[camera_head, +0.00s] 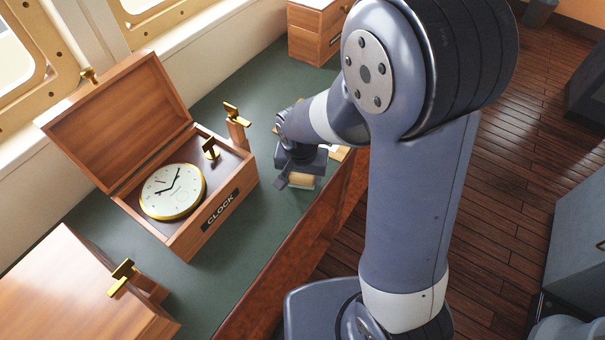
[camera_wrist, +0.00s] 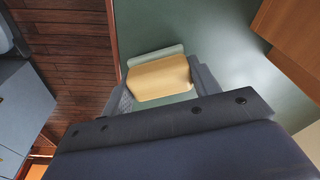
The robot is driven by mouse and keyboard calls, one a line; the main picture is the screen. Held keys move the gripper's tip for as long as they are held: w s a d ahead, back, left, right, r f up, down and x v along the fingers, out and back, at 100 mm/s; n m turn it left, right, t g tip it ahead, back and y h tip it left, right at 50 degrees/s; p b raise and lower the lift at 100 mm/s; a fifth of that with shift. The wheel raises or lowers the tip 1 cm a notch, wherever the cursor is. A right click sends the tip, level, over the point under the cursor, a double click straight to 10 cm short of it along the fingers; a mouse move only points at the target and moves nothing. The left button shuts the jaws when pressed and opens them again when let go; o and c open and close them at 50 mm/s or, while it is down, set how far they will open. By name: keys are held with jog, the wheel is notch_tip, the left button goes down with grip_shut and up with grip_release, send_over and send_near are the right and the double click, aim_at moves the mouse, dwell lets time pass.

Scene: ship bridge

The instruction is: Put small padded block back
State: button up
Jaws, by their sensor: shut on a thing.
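The small padded block, tan with a grey-green pad along one side, shows between the fingers of my gripper in the wrist view (camera_wrist: 160,78). In the head view a tan part of the block (camera_head: 301,182) shows below the gripper, low over the green counter. My gripper (camera_head: 293,177) is shut on the block, to the right of the open clock box. From these views I cannot tell whether the block touches the counter.
The open wooden box (camera_head: 213,222) labelled CLOCK holds a white-faced brass clock (camera_head: 172,192). A closed wooden box (camera_head: 75,290) stands at front left, another (camera_head: 315,32) at the back. Green counter (camera_head: 232,275) is clear beside the clock box. A wooden edge drops to the plank floor.

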aim_at(301, 186)
jog(key=shift+f, duration=0.3)
jog(key=shift+f, duration=0.15)
jog(key=o, duration=0.9)
jog(key=shift+o, duration=0.2)
jog(key=shift+r, duration=0.6)
notch_tip(301, 186, up, 11)
jog(key=s, duration=0.1)
jog(key=shift+s+a, duration=0.2)
jog(key=shift+s, duration=0.15)
